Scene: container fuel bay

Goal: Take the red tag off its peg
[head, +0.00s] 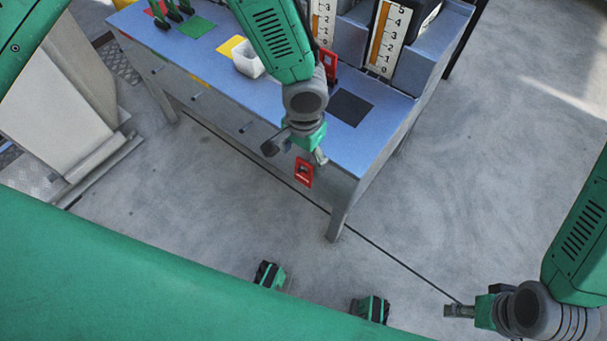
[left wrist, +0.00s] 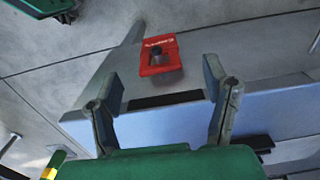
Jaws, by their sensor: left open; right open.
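The red tag (head: 303,173) shows at the near edge of the blue bench in the head view, just below my left gripper (head: 296,153). In the left wrist view the red tag (left wrist: 158,56) has pale lettering and a dark spot, probably its hole or the peg; I cannot tell which. My left gripper (left wrist: 164,98) is open, its fingers spread wide. The tag appears beyond the fingertips, between their lines, and is not gripped. My right gripper (head: 460,311) is open and empty at the lower right, well away from the bench.
The blue bench (head: 290,108) carries a black square (head: 350,107), a white container (head: 247,59), a yellow patch (head: 229,45) and a green patch (head: 196,27). Numbered gauges (head: 388,40) stand at its back. The floor (head: 470,170) right of the bench is clear.

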